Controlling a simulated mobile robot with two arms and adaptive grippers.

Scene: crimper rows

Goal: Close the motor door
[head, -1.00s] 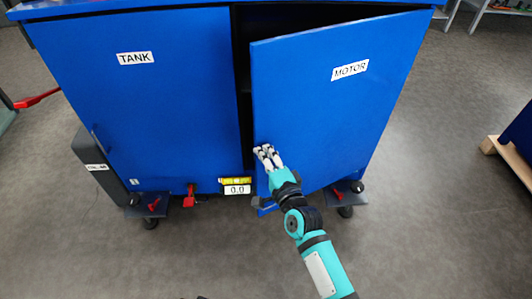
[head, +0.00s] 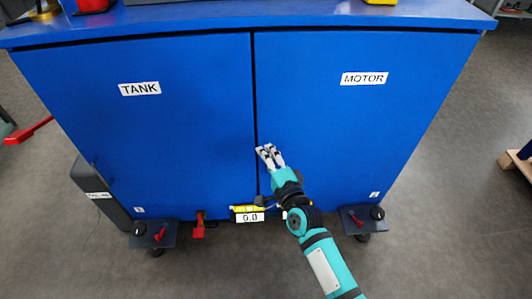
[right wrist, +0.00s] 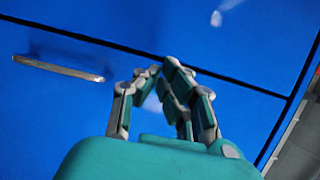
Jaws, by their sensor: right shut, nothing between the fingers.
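The blue motor door (head: 365,125), with a white MOTOR label (head: 364,79), is flush with the cabinet front in the head view. Only a thin dark seam parts it from the blue tank door (head: 150,150). My right gripper (head: 268,151) is shut and empty, at the motor door's left edge just right of the seam. I cannot tell whether its fingertips touch the panel. In the right wrist view the fingers (right wrist: 155,75) are in front of the blue panels, with the dark seam behind them. My left gripper is not in view.
A grey box (head: 98,190) stands by the cabinet's left side. A yellow display (head: 247,214) and red levers (head: 199,226) are along its lower edge. A silver handle (right wrist: 58,68) shows in the right wrist view.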

